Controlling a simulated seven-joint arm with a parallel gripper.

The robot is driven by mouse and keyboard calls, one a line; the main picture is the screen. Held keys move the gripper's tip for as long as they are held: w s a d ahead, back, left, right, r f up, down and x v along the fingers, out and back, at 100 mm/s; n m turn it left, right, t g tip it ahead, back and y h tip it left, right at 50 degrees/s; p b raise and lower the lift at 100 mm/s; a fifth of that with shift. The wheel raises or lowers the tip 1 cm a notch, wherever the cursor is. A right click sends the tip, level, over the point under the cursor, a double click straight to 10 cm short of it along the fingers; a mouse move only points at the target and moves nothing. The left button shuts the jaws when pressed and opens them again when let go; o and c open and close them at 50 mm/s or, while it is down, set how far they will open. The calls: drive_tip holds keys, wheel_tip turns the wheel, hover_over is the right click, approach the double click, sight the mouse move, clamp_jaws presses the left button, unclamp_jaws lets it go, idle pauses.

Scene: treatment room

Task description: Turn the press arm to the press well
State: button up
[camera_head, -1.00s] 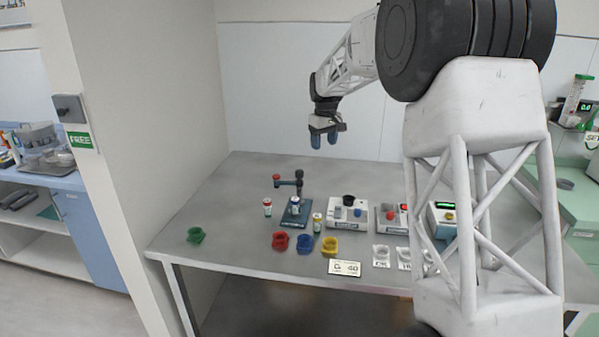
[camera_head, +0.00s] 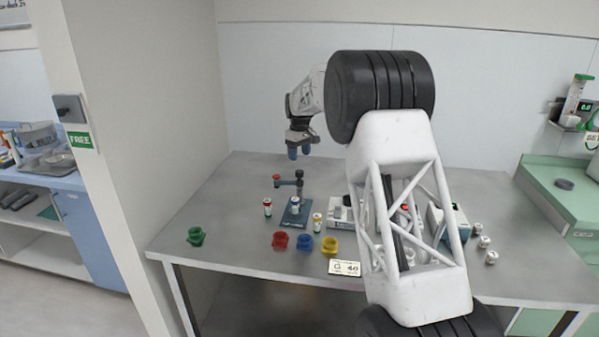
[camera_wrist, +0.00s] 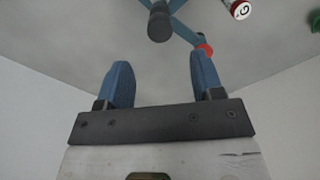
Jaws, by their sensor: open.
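The press (camera_head: 301,213) is a dark blue stand with a flat base on the grey table. Its press arm (camera_head: 287,183) sticks out to the left from the top of the post, with a red knob (camera_head: 277,177) at its end. A white vial with a dark blue top (camera_head: 295,205) stands on the press base. My gripper (camera_head: 299,151) is above and behind the press, open and empty, with blue fingers pointing down. In the wrist view my gripper (camera_wrist: 163,85) is open below the post's dark top (camera_wrist: 160,24); the red knob (camera_wrist: 204,50) shows near the right finger.
Vials stand left (camera_head: 267,207) and right (camera_head: 317,222) of the press. A white device (camera_head: 338,216) stands right, partly behind my arm.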

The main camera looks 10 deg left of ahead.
sight(300, 171)
drive_tip(key=shift+f, duration=0.1)
drive_tip(key=shift+f, duration=3.8)
clamp_jaws()
